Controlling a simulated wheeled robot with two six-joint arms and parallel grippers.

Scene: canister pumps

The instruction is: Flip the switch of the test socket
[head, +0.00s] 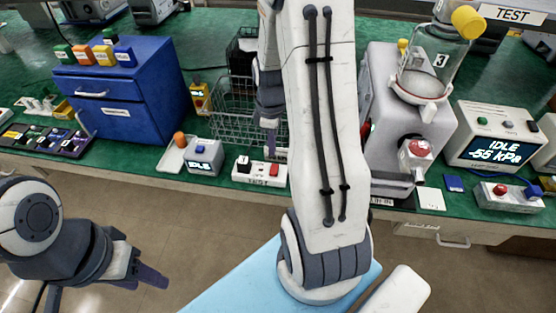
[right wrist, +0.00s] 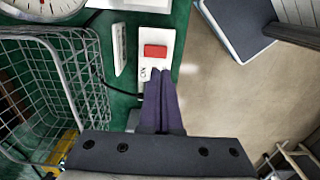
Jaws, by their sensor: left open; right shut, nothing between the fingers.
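The test socket (head: 255,181) is a white strip at the front edge of the green bench, with a black plug at its left end and a red switch (head: 274,170) at its right. In the right wrist view the red switch (right wrist: 155,51) lies just beyond my fingertips, with "ON" lettering beside them. My right gripper (head: 271,152) is shut and empty, pointing down over the socket; it also shows in the right wrist view (right wrist: 160,72). I cannot tell whether it touches the socket. My left gripper (head: 150,280) is open and empty over the floor.
A wire basket (head: 232,112) stands behind the socket. A small IDLE meter (head: 203,157) is to its left, near a blue drawer cabinet (head: 120,90). A grey canister pump (head: 385,95) stands to the right, then a pressure display box (head: 495,137). My right arm hides part of the bench.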

